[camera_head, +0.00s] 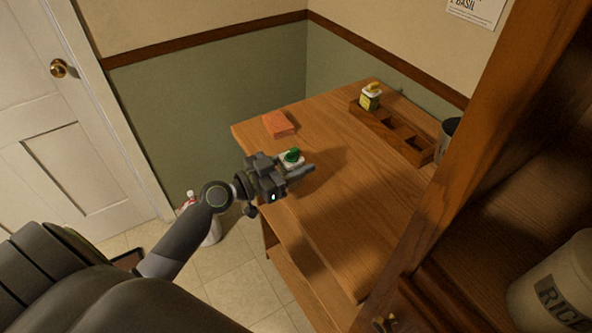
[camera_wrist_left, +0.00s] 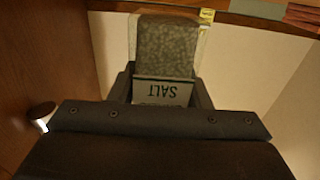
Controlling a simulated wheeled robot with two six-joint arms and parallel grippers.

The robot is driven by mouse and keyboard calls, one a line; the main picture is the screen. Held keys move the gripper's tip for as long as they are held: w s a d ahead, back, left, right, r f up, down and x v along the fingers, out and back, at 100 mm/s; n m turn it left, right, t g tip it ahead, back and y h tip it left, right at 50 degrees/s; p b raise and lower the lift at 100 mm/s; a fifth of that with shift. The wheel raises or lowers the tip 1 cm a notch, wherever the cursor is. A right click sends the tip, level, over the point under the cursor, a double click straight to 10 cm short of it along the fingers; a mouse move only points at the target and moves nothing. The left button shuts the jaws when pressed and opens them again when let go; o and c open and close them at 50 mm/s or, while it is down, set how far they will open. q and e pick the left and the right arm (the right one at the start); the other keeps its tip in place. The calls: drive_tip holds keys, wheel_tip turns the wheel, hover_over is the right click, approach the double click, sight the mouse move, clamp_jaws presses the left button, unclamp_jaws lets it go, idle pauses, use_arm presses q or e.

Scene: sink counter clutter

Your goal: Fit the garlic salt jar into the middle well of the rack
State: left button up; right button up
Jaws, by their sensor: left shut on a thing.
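The garlic salt jar (camera_head: 292,157) has a green lid and a pale body. My left gripper (camera_head: 293,171) is shut on it, over the left part of the wooden counter and apart from the rack. In the left wrist view the jar (camera_wrist_left: 166,50) fills the space between the fingers, its "SALT" lettering upside down. The wooden rack (camera_head: 378,129) stands at the back right of the counter. Its far-left well holds a yellow-labelled jar (camera_head: 371,95); the middle and right wells look empty. My right gripper is not in view.
An orange block (camera_head: 279,124) lies near the counter's left edge. A dark mug (camera_head: 446,134) stands at the rack's right end. A wooden cabinet (camera_head: 455,130) with a rice canister (camera_head: 560,290) takes up the right side. The counter between gripper and rack is clear.

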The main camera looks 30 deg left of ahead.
use_arm(q)
drive_tip(key=shift+f, duration=1)
drive_tip(key=shift+f+b, duration=0.15)
drive_tip(key=shift+b, duration=0.2)
drive_tip(key=o, duration=1)
drive_tip(key=shift+o, duration=0.2)
